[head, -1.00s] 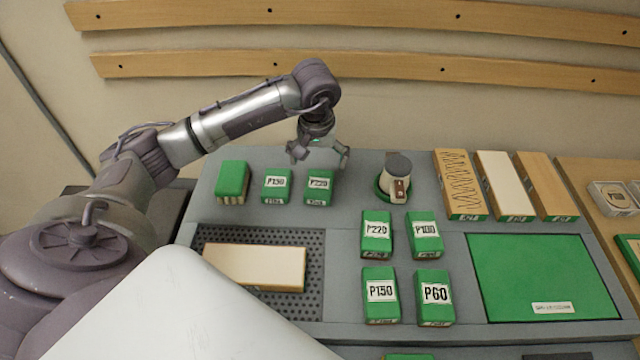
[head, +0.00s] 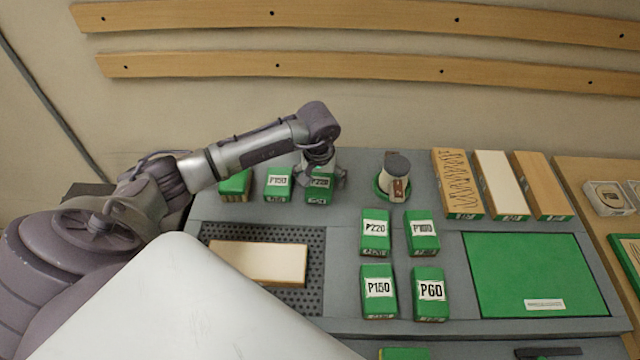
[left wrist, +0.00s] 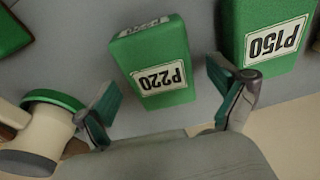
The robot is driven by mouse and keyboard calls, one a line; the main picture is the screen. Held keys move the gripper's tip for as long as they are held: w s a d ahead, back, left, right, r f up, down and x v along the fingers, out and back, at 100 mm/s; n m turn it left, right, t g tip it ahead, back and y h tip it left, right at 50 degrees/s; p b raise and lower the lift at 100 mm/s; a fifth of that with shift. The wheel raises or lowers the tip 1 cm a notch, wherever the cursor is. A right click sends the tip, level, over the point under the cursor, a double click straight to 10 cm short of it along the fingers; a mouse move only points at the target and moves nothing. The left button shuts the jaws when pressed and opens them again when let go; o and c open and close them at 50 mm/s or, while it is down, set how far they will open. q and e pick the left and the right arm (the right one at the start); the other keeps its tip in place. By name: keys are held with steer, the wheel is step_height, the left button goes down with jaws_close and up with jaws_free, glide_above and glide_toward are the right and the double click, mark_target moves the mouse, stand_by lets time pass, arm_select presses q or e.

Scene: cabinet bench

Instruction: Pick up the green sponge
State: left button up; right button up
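Several green blocks with white grit labels lie on the grey bench; the frames do not settle which one is the green sponge. My left gripper (head: 324,178) is open, pointing down over the back-row P220 block (head: 318,196), which it partly hides. In the left wrist view this P220 block (left wrist: 160,75) lies between the two spread fingers, with a gap to each. Beside it is a P150 block (head: 278,184), also in the left wrist view (left wrist: 268,35). A plain-topped green block (head: 235,184) is at the row's left end, partly behind my arm. My right gripper is out of view.
A round cream-and-grey item on a green base (head: 394,176) stands right of the gripper. More labelled blocks, such as P60 (head: 430,292), lie nearer. A pale board (head: 258,263) lies on a perforated panel. A green mat (head: 530,270) is at right.

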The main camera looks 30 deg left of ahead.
mark_target(320, 179)
arm_select(q)
steer(key=c, duration=0.9)
steer(key=shift+r, duration=0.1)
steer(key=shift+r+b, duration=0.35)
steer(key=shift+r, duration=0.2)
step_height(320, 179, up, 3)
steer(key=shift+w+f+b, duration=0.1)
steer(key=shift+f+b, duration=0.05)
steer(key=shift+b, duration=0.5)
steer(key=s+d+r+b, duration=0.2)
steer(key=d+r, duration=0.5)
steer(key=d, duration=0.4)
steer(key=shift+d+b, duration=0.25)
steer(key=shift+b, duration=0.25)
